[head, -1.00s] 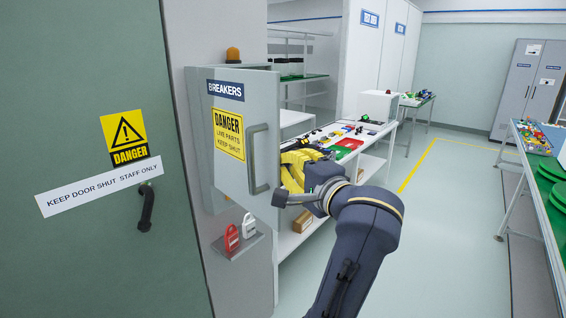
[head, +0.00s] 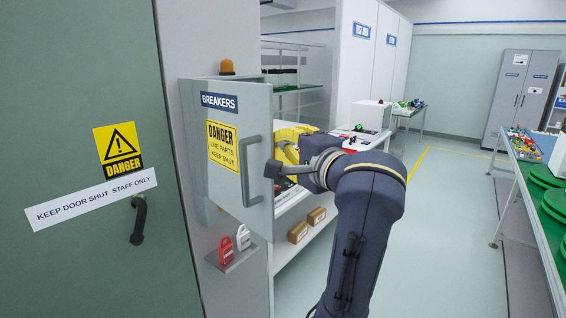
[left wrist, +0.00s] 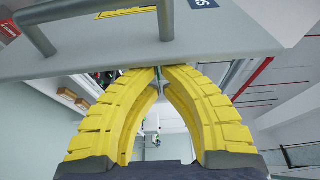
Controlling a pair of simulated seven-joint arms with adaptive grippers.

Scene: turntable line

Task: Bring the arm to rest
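My left gripper (head: 286,146) has yellow ribbed fingers and is partly hidden behind the grey BREAKERS cabinet door in the head view. In the left wrist view the fingers (left wrist: 159,71) bow outward and their tips come together close to the door's edge. I see nothing clearly held between them. The cabinet door (head: 225,180) stands ajar, with a grey handle (head: 250,170). The handle also shows in the left wrist view (left wrist: 165,20), apart from the fingers. My right gripper is in neither view.
Red (head: 226,250) and white (head: 243,237) padlocks stand on a small shelf below the cabinet. A workbench with small boxes beneath is behind my left arm. A table with green discs (head: 550,177) is at the right. The floor between is clear.

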